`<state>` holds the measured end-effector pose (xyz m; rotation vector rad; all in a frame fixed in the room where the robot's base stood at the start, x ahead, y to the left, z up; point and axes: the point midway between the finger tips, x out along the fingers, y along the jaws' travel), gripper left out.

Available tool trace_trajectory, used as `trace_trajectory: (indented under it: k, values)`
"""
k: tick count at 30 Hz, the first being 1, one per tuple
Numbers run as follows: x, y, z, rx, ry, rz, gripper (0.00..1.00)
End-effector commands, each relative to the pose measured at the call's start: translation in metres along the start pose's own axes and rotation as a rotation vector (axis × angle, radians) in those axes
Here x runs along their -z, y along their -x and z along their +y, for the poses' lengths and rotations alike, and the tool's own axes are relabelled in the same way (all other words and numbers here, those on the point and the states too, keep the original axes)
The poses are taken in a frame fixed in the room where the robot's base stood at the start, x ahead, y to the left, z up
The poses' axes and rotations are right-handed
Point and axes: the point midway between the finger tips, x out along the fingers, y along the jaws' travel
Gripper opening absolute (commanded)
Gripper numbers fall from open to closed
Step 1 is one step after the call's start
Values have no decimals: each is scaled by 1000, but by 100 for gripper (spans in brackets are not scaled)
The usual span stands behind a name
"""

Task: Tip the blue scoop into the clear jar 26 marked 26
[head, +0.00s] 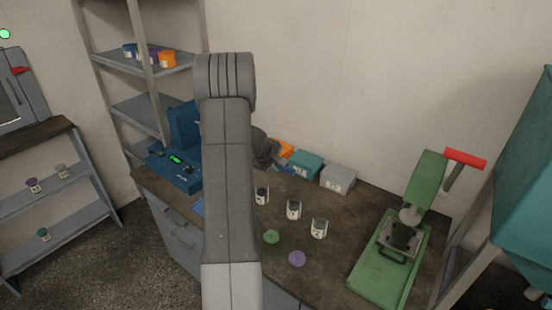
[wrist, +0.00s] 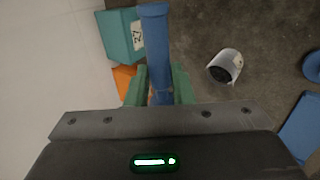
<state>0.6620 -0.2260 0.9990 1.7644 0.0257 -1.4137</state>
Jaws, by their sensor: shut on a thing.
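My gripper (wrist: 160,90) is shut on the blue scoop (wrist: 155,45), whose long shaft stands between the green fingers in the wrist view. The scoop's bowl and contents cannot be made out there. In the head view my arm hides the scoop and most of the gripper. Three small clear jars stand on the dark bench: a left jar (head: 262,196), a middle jar (head: 294,210) and a right jar (head: 319,229). Their labels are too small to read. One jar with dark contents (wrist: 225,67) shows right of the scoop in the wrist view, apart from it.
An orange box, a teal box (head: 306,164) and a white box (head: 338,178) line the wall. A blue machine (head: 175,165) stands left, a green press (head: 405,235) right. A green disc (head: 271,237) and a purple disc (head: 297,258) lie in front of the jars.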

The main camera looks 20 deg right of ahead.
Motion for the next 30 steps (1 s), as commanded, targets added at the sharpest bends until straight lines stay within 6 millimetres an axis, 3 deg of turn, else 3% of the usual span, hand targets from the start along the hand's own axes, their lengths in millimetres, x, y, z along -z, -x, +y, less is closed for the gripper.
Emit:
trace_trajectory:
  k: [30]
  values:
    - [1, 2, 7, 288, 0, 5, 3]
